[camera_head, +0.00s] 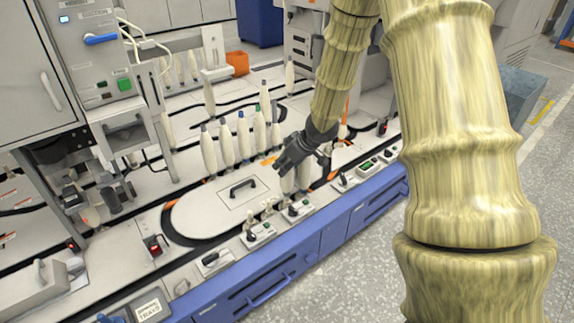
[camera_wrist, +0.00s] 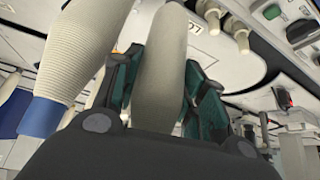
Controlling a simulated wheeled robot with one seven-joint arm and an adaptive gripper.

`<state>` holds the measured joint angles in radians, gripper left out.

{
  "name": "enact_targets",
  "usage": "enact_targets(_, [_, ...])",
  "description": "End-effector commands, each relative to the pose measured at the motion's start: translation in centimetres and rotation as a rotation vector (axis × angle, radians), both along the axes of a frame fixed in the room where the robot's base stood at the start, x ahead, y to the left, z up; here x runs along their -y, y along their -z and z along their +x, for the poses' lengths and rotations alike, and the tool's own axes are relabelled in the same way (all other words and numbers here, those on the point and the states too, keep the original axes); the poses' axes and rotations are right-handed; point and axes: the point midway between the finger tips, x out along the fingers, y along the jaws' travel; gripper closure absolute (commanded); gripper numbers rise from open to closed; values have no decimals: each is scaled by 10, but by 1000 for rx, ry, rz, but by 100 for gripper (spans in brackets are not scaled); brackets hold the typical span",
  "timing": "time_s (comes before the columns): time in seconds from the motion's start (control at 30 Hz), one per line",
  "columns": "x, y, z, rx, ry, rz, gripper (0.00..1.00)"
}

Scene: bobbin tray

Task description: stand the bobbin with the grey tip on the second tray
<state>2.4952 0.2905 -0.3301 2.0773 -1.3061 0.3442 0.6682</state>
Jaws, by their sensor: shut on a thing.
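My gripper (camera_head: 298,152) is shut on a pale bobbin (camera_wrist: 163,65), which stands between its dark fingers in the wrist view. In the head view a pale bobbin body (camera_head: 288,181) shows just under the gripper. The tip of the held bobbin is hidden by the gripper, so I cannot tell its colour. A blue-tipped bobbin (camera_wrist: 75,65) stands close to the left of the fingers in the wrist view. In the head view several bobbins stand in a row left of the gripper, one with a dark greyish tip (camera_head: 208,150). I cannot tell which part is the second tray.
A white rounded plate (camera_head: 205,212) with a black handle lies in front of the row. Small pale pegs (camera_head: 268,208) and switch boxes (camera_head: 259,236) line the front edge. More bobbins (camera_head: 290,76) stand behind. A cabinet (camera_head: 95,55) is at the left.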

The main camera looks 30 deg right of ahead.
Motion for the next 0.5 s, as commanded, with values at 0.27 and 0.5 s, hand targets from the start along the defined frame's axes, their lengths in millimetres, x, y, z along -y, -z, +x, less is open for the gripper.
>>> enact_targets(0.27, [0, 17, 0, 1, -2, -1, 84])
enact_targets(0.5, [0, 16, 1, 1, -1, 0, 84])
